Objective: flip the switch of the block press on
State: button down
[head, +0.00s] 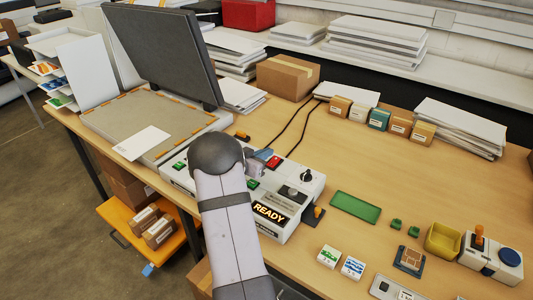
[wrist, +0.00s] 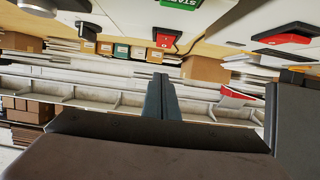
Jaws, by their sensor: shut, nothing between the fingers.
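A long white control box (head: 282,222) with a lit READY display (head: 269,213) stands on the table; no readable label names it as the block press. A red rocker switch (head: 273,162) sits at its back edge. In the wrist view, one red switch in a black frame (wrist: 165,38) is at top centre and another (wrist: 288,38) is at top right. My gripper (head: 261,158) is shut and empty, close to the red switch in the head view; my arm partly hides it. Its fingers also show in the wrist view (wrist: 160,95), apart from both switches. Switch positions are unclear.
A flat press with a raised dark lid (head: 165,50) stands behind left. The box also carries a black knob (head: 306,175) and green buttons. A green tray (head: 355,207), a yellow bin (head: 443,240) and a joystick box (head: 491,258) are at right.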

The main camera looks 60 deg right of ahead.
jog(key=shift+a+b, duration=0.85)
jog(key=shift+b, duration=0.05)
jog(key=b+v, duration=0.1)
jog(key=v, duration=0.2)
jog(key=f+b+v, duration=0.1)
jog(key=v, duration=0.3)
jog(key=shift+a+f, duration=0.2)
jog(key=shift+a, duration=0.05)
jog(key=shift+a+r, duration=0.1)
jog(key=shift+a, duration=0.55)
